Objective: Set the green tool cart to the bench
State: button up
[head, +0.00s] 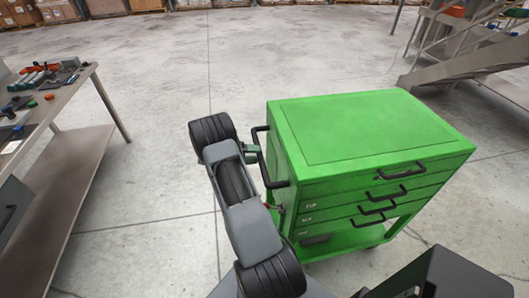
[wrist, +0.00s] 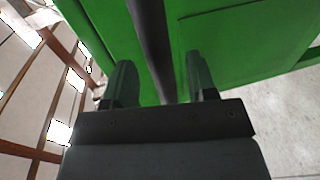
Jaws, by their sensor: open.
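The green tool cart (head: 370,130) stands upright on the floor right of centre in the head view, with black drawer handles on its front. A black push handle (head: 264,155) is on its left side. My gripper (head: 252,152) is at this handle. In the wrist view, my gripper (wrist: 162,85) is open, with one finger on each side of the dark handle bar (wrist: 150,40); I cannot tell whether they touch it. Green cart panels (wrist: 235,40) fill much of that view. The bench (head: 75,160) stands at the left edge of the head view, apart from the cart.
Tools and small parts (head: 45,75) lie on the bench top. Metal stairs (head: 465,65) rise at the right. Boxes (head: 60,10) line the far back. Bare concrete floor (head: 150,190) lies between bench and cart.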

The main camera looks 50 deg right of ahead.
jog(key=shift+p+x, duration=0.5)
jog(key=shift+x, duration=1.9)
grip_shut()
